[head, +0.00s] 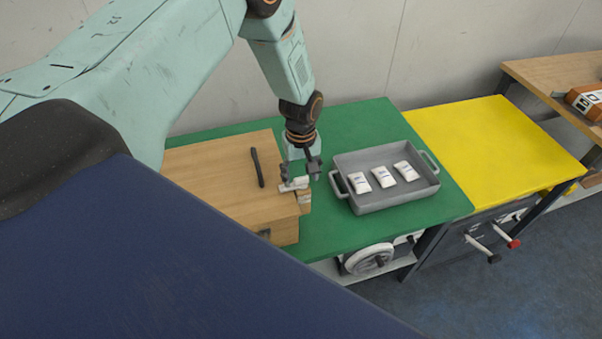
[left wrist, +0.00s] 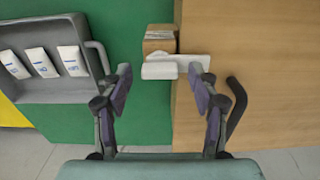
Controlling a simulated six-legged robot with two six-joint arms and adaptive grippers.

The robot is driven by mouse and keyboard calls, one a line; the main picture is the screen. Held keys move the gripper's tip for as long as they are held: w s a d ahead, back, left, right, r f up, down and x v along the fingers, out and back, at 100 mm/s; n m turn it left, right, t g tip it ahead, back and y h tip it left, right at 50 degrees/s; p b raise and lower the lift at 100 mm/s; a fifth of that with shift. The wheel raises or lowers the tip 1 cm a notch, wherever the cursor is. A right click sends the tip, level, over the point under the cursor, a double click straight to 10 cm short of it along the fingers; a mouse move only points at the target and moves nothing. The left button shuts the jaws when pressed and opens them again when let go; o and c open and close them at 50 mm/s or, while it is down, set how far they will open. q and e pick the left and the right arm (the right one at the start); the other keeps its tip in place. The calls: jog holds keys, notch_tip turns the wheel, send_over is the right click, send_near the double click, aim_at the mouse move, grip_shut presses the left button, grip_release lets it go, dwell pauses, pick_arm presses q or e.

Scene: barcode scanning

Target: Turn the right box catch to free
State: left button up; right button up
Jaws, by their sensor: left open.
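A wooden box (head: 215,180) lies on the green table, with a black bar handle (head: 257,167) on its lid. A white catch (head: 294,185) sits at its right edge, over a small wooden block (head: 305,200). In the left wrist view the white catch (left wrist: 172,66) lies crosswise, reaching from the box lid (left wrist: 255,60) over to the block (left wrist: 159,42). My left gripper (head: 301,172) points down right above the catch. In the left wrist view its open fingers (left wrist: 160,80) stand on either side of the catch; contact cannot be told. My right gripper is not in view.
A grey tray (head: 385,203) holding three white packets (head: 382,176) stands close right of the catch. A yellow table (head: 500,145) adjoins the green table (head: 360,125). A handwheel (head: 369,259) is below. A wooden bench (head: 550,75) with an orange-white device (head: 585,98) is far right.

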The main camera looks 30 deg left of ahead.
pick_arm(q)
jog(key=shift+s+r, duration=0.1)
jog(key=shift+c, duration=1.3)
jog(key=shift+d, duration=0.15)
jog(key=c, duration=0.9)
